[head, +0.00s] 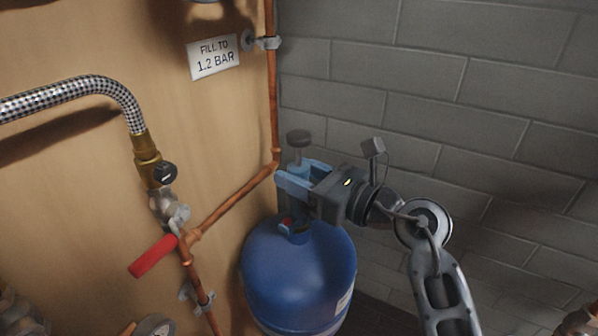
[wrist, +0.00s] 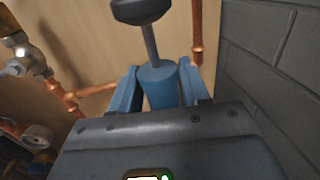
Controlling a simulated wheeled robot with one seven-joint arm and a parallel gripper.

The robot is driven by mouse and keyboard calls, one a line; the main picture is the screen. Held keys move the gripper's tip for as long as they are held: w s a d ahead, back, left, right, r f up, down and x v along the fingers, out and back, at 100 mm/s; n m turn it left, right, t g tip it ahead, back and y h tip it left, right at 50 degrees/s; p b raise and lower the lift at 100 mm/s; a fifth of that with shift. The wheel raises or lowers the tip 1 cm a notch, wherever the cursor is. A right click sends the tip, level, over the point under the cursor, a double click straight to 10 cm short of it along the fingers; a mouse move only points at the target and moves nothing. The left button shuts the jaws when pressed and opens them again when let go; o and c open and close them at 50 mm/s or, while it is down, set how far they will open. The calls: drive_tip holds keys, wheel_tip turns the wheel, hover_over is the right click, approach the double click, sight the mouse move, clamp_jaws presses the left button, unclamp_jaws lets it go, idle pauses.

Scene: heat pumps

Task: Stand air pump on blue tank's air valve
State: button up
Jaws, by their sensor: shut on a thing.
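The air pump (head: 298,171) is a light blue cylinder with a dark knob handle on a thin rod at its top. My gripper (head: 303,177) is shut on its body, with one blue finger on each side. In the wrist view the pump (wrist: 162,87) stands roughly upright between the fingers of my gripper (wrist: 160,90). The blue tank (head: 298,275) stands below, and the pump is over its top. A dark collar with a small red part shows at the tank's top. My gripper partly hides the pump's lower end, so I cannot tell whether it touches the air valve.
Copper pipe (head: 232,205) runs on the wooden board left of the tank. A red lever handle (head: 153,256) and a braided hose (head: 75,94) are further left. A grey block wall (head: 480,140) stands behind and right.

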drive_tip(key=o, duration=1.4)
drive_tip(key=shift+f, duration=0.1)
drive_tip(key=shift+s+d, duration=0.1)
drive_tip(key=shift+d, duration=0.05)
drive_tip(key=shift+p+v, duration=0.75)
drive_tip(key=shift+v, duration=3.3)
